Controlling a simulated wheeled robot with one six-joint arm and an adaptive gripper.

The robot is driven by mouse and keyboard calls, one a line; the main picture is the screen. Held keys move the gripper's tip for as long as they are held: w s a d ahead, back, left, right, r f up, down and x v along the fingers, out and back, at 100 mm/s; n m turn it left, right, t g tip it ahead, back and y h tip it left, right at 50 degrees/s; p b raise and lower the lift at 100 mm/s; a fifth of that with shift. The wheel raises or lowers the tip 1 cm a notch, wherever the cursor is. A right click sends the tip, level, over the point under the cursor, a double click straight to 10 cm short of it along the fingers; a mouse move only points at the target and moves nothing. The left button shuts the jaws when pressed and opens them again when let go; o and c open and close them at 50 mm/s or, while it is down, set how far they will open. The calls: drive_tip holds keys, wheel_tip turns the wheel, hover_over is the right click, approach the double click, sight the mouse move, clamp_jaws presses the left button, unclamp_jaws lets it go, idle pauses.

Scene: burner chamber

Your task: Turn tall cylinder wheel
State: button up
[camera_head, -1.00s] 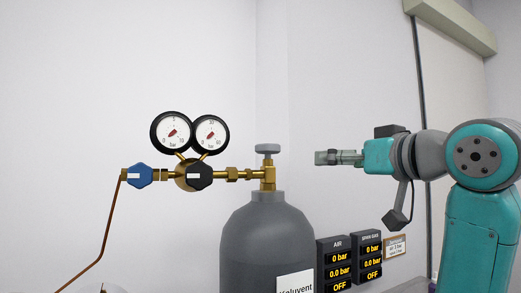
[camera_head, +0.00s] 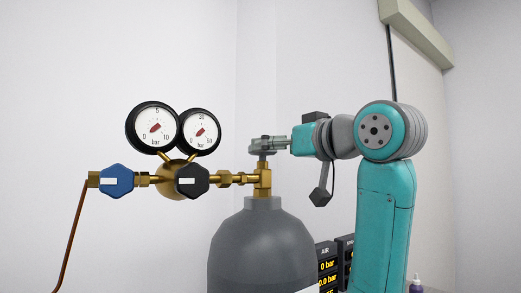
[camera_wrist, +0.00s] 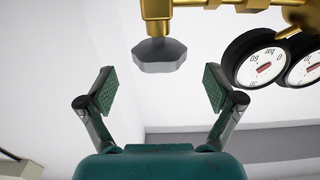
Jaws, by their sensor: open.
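The tall grey cylinder (camera_head: 262,245) stands upright with a brass valve (camera_head: 263,181) on top. Its grey faceted wheel (camera_wrist: 160,56) shows in full in the wrist view, on the brass stem, just ahead of the fingertips and roughly centred between them. In the head view my gripper (camera_head: 268,144) reaches in from the right at wheel height and overlaps the wheel, which is mostly hidden there. In the wrist view my gripper (camera_wrist: 160,90) is open with a wide gap, and nothing is between the pads. The fingers do not touch the wheel in that view.
Two round gauges (camera_head: 155,128) (camera_head: 201,131), a black knob (camera_head: 192,180) and a blue knob (camera_head: 117,181) sit on the brass line left of the valve. Display panels (camera_head: 327,265) stand low behind the cylinder at right. The space above the wheel is free.

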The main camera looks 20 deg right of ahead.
drive_tip(key=shift+x, duration=2.65)
drive_tip(key=shift+c, duration=0.2)
drive_tip(key=c, duration=1.1)
